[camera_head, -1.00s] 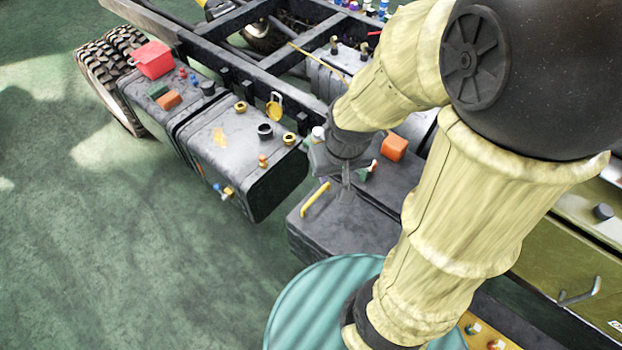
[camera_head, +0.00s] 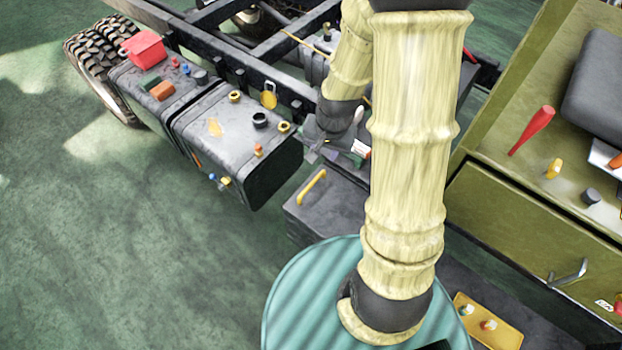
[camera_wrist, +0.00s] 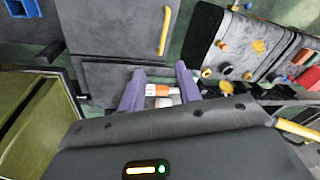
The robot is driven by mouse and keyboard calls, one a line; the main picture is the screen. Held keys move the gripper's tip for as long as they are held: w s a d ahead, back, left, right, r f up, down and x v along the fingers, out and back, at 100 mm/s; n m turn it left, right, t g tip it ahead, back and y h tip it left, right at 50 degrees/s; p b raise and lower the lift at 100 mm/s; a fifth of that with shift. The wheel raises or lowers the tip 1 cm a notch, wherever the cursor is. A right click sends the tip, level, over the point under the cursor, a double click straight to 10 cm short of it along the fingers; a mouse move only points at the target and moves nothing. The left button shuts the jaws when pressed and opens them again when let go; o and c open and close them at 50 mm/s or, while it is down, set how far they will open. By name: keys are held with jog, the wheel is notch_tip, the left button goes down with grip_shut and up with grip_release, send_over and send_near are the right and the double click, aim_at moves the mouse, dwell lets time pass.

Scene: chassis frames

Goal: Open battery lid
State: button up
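The battery box is dark grey, and its flat lid (camera_head: 338,196) is closed with a yellow bar handle (camera_head: 312,186) near its left edge. The wrist view shows the lid (camera_wrist: 115,50) and handle (camera_wrist: 165,30) beyond my fingertips. My gripper (camera_head: 318,150) is just behind the handle, near the chassis rail, apart from the handle. In the wrist view my gripper (camera_wrist: 159,75) has two purple-grey fingers spread apart with nothing gripped. A small orange and white part (camera_wrist: 158,90) shows in the gap between them, further off. My arm hides the right part of the box in the head view.
A fuel tank (camera_head: 228,135) with caps and valves stands left of the box. A chassis rail (camera_head: 225,62) runs behind. A teal drum (camera_head: 300,290) is in front, and an olive cabinet (camera_head: 520,230) at right. Green floor (camera_head: 130,240) is free at left.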

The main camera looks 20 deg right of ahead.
jog(key=w+d+f+m, duration=0.1)
jog(key=w+f+m, duration=0.2)
jog(key=f+m, duration=0.2)
notch_tip(320, 180, down, 2)
jog(key=shift+w+y+p, duration=0.2)
jog(key=shift+y+p, duration=0.1)
jog(key=shift+p, duration=0.15)
jog(key=p, duration=0.3)
send_near(311, 184)
jog(key=x, duration=0.8)
jog(key=shift+w+d, duration=0.1)
jog(key=shift+c, duration=0.2)
